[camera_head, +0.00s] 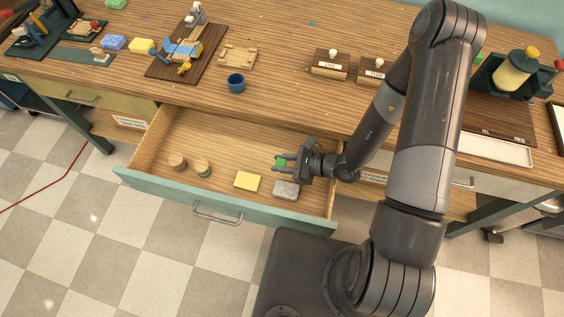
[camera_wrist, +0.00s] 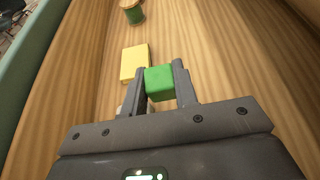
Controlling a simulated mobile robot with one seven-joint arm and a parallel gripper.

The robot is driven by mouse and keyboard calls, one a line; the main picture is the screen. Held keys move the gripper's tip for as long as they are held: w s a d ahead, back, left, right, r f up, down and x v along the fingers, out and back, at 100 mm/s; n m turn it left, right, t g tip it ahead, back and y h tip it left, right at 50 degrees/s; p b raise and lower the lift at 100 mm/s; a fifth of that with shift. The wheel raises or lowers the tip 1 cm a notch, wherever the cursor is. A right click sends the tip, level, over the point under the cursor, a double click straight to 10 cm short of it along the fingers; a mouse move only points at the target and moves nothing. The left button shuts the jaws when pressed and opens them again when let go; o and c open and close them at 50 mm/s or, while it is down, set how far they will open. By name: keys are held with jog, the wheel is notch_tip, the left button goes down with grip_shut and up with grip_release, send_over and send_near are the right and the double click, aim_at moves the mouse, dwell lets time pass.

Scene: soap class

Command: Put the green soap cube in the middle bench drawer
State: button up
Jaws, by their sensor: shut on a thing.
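The green soap cube (camera_wrist: 159,83) is between the two fingers of my gripper (camera_wrist: 160,82), which is shut on it. In the head view a bit of the cube (camera_head: 281,162) shows at the fingertips of my gripper (camera_head: 283,163). The middle bench drawer (camera_head: 205,207) is pulled open, and my gripper is over its right part. In the wrist view the cube appears close above the drawer floor (camera_wrist: 215,50); I cannot tell whether it touches.
The drawer's middle back floor is clear. A blue cup (camera_head: 236,83) stands on the bench top (camera_head: 290,100) behind the drawer.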

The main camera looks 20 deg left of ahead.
jog(key=o, duration=0.9)
jog(key=shift+d+f, duration=0.15)
jog(key=shift+f, duration=0.5)
jog(key=shift+o, duration=0.2)
jog(key=shift+r, duration=0.1)
jog(key=shift+w+r, duration=0.1)
jog(key=shift+r, duration=0.1)
jog(key=v, duration=0.4)
jog(key=shift+d+r, duration=0.15)
jog(key=shift+r, duration=0.25)
notch_tip(320, 180, up, 8)
jog(key=shift+d+f, duration=0.2)
